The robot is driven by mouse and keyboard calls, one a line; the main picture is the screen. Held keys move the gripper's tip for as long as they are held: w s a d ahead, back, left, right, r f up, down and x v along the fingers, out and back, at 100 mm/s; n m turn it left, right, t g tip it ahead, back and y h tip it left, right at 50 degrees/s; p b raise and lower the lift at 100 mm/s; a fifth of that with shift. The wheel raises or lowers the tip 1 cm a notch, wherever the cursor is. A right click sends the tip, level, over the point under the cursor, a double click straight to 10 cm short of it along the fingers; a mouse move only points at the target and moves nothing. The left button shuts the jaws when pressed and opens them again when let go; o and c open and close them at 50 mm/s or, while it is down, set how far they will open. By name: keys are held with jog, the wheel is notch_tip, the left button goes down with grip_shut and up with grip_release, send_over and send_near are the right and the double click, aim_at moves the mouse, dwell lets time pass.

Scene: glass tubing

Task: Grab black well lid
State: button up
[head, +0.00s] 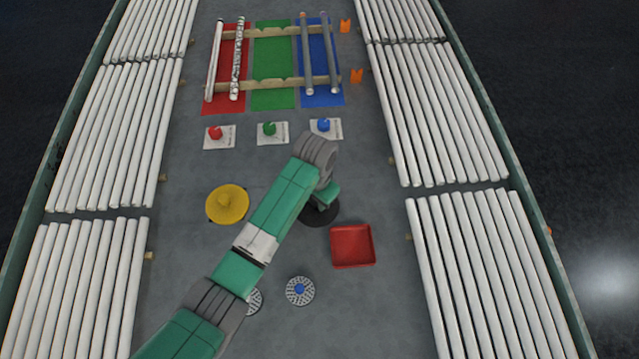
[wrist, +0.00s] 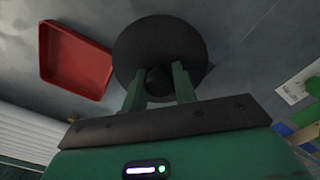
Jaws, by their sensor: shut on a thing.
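The black well lid (head: 322,213) is a dark disc in the middle of the table in the head view, partly covered by my arm. In the wrist view the lid (wrist: 160,45) is a round black plate with a knob. My gripper (wrist: 160,85) has its two green fingers on either side of the knob and is shut on it. In the head view my gripper (head: 322,200) is over the lid, its fingertips hidden. I cannot tell whether the lid touches the table.
A red tray (head: 352,264) lies just right of and nearer than the lid. A yellow lid (head: 227,204) sits to the left. A round perforated plate with a blue centre (head: 300,291) is nearer. Colored mats (head: 273,55) with tubes lie at the back; white tubes line both sides.

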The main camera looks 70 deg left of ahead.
jog(key=s+d, duration=0.2)
jog(key=d, duration=0.1)
jog(key=s+d+p, duration=0.1)
jog(key=s+d, duration=0.1)
jog(key=d, duration=0.1)
jog(key=s+d+r+p, duration=0.1)
jog(key=s+d, duration=0.1)
jog(key=d, duration=0.1)
jog(key=shift+s+d, duration=0.3)
jog(key=shift+s, duration=0.1)
jog(key=shift+r, duration=0.1)
